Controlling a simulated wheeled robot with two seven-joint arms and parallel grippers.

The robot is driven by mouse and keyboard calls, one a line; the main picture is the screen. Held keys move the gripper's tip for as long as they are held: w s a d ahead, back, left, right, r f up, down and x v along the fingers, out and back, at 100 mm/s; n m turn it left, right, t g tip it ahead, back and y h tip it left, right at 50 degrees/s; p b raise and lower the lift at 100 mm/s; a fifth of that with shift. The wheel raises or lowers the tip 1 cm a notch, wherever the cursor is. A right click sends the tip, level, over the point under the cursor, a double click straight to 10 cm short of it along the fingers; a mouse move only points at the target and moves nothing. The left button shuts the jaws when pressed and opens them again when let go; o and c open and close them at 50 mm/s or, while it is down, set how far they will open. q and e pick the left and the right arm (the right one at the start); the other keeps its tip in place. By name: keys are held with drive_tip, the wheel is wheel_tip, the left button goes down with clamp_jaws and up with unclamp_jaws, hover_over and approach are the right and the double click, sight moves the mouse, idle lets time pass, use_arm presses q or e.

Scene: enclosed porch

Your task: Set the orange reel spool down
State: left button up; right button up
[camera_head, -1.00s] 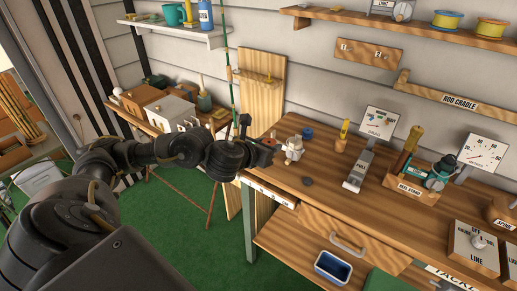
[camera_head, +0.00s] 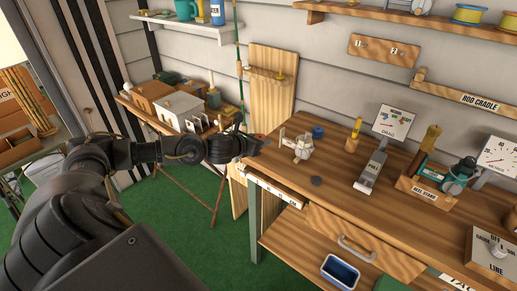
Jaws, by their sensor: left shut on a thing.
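My left gripper (camera_head: 260,143) is at the left end of the wooden workbench (camera_head: 330,198), low near its back left corner. It is shut on the orange reel spool (camera_head: 259,136), of which only a small orange-red sliver shows beyond the dark fingers. The rest of the spool is hidden by the gripper. I cannot tell whether the spool touches the bench. A pale grey reel body (camera_head: 298,147) stands on the bench just right of the gripper, apart from it. My right gripper is not in view.
A scale-like device (camera_head: 371,170) and the reel stand (camera_head: 425,192) are further right. Bare wood lies between them. A blue tray (camera_head: 340,270) sits below.

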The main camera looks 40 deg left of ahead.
use_arm(q)
drive_tip(key=shift+w+a+f, duration=0.1)
drive_tip(key=shift+a+f, duration=0.25)
drive_tip(key=shift+f, duration=0.1)
wheel_tip(320, 180, down, 3)
drive_tip(key=shift+a+r+p, duration=0.1)
drive_tip(key=shift+p, duration=0.5)
drive_tip(key=shift+f, duration=0.25)
drive_tip(key=shift+f+b, duration=0.15)
drive_tip(key=shift+b, duration=0.15)
drive_tip(key=o, duration=1)
drive_tip(key=shift+c, duration=0.2)
